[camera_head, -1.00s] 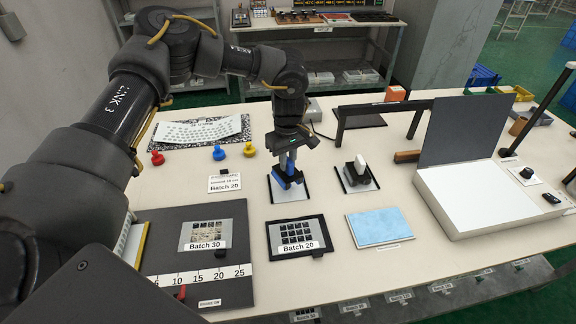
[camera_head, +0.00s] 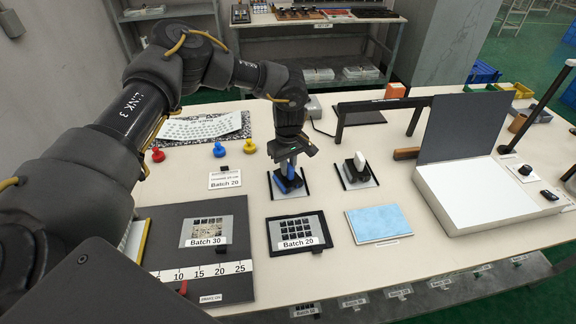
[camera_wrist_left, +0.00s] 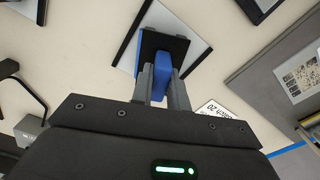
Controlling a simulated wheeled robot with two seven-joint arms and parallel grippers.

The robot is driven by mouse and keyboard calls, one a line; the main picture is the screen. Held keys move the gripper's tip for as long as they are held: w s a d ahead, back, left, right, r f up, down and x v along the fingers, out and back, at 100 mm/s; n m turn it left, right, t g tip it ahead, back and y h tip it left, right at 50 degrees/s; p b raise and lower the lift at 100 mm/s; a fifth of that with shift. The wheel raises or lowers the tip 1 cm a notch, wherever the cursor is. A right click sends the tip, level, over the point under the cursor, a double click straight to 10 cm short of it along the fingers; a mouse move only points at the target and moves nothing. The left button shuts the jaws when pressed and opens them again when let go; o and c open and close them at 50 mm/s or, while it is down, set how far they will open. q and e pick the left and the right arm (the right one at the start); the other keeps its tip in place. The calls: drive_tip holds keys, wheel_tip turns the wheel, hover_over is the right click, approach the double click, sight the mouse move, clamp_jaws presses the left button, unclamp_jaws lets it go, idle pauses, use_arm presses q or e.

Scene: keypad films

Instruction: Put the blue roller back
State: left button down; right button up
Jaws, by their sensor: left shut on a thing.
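The blue roller (camera_head: 290,178) is at the left one of two small plates (camera_head: 276,190) with dark side rails. It looks upright in a black holder (camera_head: 294,186), and whether it rests fully there I cannot tell. My left gripper (camera_head: 287,164) points down over it and is shut on its blue handle. In the left wrist view the blue roller (camera_wrist_left: 162,75) stands between the two grey fingers (camera_wrist_left: 162,88), with a black part beyond them over the white plate (camera_wrist_left: 196,48). My right gripper is not in view.
A white-handled roller (camera_head: 358,163) stands on the plate to the right. In front lie the Batch 20 keypad film (camera_head: 297,226), a blue pad (camera_head: 379,225) and a dark board (camera_head: 212,262). Red, blue and yellow knobs (camera_head: 219,150) are at left. A large open white box (camera_head: 480,196) is at right.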

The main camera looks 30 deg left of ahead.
use_arm(q)
drive_tip(key=shift+s+f, duration=0.25)
drive_tip(key=shift+f, duration=0.25)
drive_tip(key=c, duration=1.6)
unclamp_jaws()
drive_tip(key=shift+f, duration=0.1)
drive_tip(key=shift+o, duration=1.2)
drive_tip(key=shift+w+a, duration=0.1)
drive_tip(key=shift+w, duration=0.2)
drive_tip(key=shift+s+r, duration=0.1)
drive_tip(key=shift+r, duration=0.25)
wheel_tip(320, 180, up, 13)
drive_tip(key=b, duration=0.1)
drive_tip(key=shift+f, duration=0.15)
